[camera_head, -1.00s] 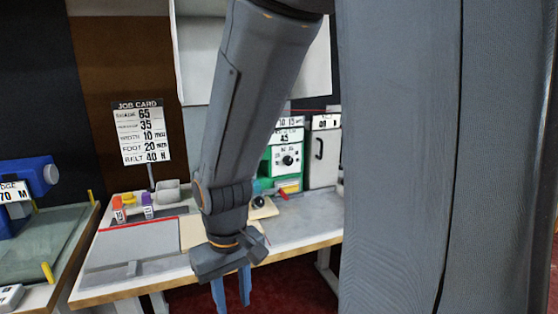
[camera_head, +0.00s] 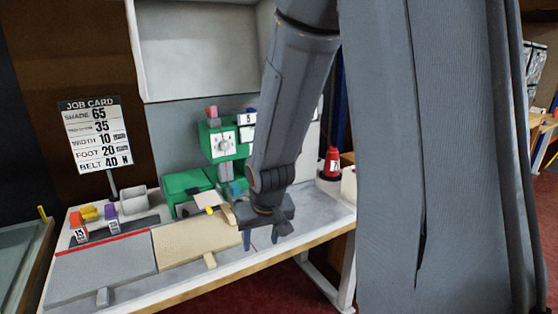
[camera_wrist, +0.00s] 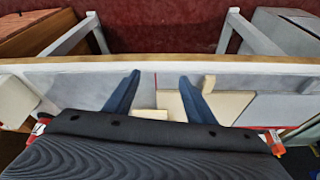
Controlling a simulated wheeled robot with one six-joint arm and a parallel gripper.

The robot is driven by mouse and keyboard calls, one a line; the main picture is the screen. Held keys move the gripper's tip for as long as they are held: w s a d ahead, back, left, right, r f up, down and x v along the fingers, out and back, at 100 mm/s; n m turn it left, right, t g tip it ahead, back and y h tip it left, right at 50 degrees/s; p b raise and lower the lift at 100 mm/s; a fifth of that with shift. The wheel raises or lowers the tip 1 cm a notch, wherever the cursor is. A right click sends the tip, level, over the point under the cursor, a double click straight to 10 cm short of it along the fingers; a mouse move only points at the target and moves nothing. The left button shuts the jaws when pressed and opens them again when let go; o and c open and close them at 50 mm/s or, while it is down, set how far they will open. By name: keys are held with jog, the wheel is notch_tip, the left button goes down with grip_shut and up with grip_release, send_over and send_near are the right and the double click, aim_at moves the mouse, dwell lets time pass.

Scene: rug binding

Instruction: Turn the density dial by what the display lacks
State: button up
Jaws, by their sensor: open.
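A green sewing machine (camera_head: 182,187) stands at the back of the bench. A round dial (camera_head: 223,144) is on a white panel on its upright green housing; I cannot read its marks or confirm its name. A small white display (camera_head: 247,118) beside it shows a 5 and is partly hidden by my arm. A job card (camera_head: 95,135) on a post lists several values, including 65, 10, 20 and 40; one label is blurred. My gripper (camera_head: 262,238) is open and empty, pointing down over the bench front, apart from the dial. It also shows in the wrist view (camera_wrist: 160,76).
The bench (camera_head: 290,225) has a tan board (camera_head: 195,240) and a grey board (camera_head: 100,268) at its front left. Orange and purple spools (camera_head: 79,226) stand at the left. My column blocks the right side.

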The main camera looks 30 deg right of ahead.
jog(key=w+d+r+m+t, duration=0.1)
jog(key=w+d+t, duration=0.2)
jog(key=w, duration=0.4)
jog(key=w+d+r+m+t+p, duration=0.1)
jog(key=w+d+t, duration=0.2)
jog(key=w+d, duration=0.3)
jog(key=w+d+m+t+p, duration=0.1)
jog(key=w+d+t, duration=0.2)
jog(key=w, duration=0.5)
jog(key=shift+w+d+r, duration=0.25)
jog(key=shift+d+r, duration=0.15)
jog(key=shift+d, duration=0.35)
jog(key=w+d+r+t+p, duration=0.1)
jog(key=w+d+t, duration=0.1)
jog(key=w, duration=0.3)
jog(key=w+d+r+m+t+y+p, duration=0.1)
jog(key=w+d+r+t, duration=0.1)
jog(key=w, duration=0.3)
jog(key=shift+d+t, duration=0.35)
jog(key=shift+t, duration=0.05)
jog(key=c, duration=1)
jog(key=shift+c, duration=0.2)
